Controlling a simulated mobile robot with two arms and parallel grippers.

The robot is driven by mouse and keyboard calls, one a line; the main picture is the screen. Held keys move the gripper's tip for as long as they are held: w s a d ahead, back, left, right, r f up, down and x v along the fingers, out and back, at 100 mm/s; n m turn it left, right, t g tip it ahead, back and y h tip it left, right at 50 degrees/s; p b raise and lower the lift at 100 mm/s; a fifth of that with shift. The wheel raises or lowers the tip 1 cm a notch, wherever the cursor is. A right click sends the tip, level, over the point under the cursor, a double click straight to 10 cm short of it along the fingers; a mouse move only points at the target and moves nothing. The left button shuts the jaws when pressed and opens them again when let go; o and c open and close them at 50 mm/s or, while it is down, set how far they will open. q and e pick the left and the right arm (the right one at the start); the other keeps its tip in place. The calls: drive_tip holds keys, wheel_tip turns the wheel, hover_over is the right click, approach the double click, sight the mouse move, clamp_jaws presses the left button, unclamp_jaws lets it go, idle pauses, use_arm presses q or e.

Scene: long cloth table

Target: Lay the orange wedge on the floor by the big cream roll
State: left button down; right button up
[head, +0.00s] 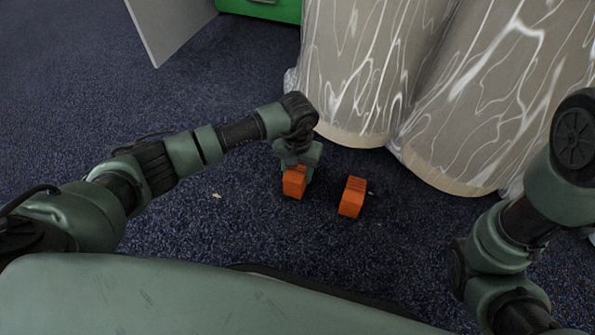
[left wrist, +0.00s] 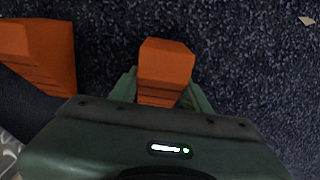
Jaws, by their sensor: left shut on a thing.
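My left gripper (head: 297,167) is shut on an orange wedge (head: 294,183), low over the blue carpet in front of the big cream roll (head: 365,70). In the left wrist view the held wedge (left wrist: 165,68) sits between the green fingers. I cannot tell whether it touches the floor. A second orange wedge (head: 352,197) stands on the carpet just right of the held one; it also shows at the left of the left wrist view (left wrist: 38,52). My right arm shows at the right of the head view, but its gripper is out of view.
A second cream roll (head: 500,100), wrapped in plastic, stands against the first on the right. A grey panel (head: 172,25) and a green box (head: 262,9) are at the back. The dark blue carpet (head: 220,95) at left is mostly clear.

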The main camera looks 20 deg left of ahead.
sight(298, 170)
use_arm(q)
drive_tip(key=c, duration=0.7)
unclamp_jaws()
wheel_tip(298, 170, up, 12)
drive_tip(key=p, duration=0.7)
drive_tip(key=shift+r+p, duration=0.2)
drive_tip(key=shift+p, duration=0.2)
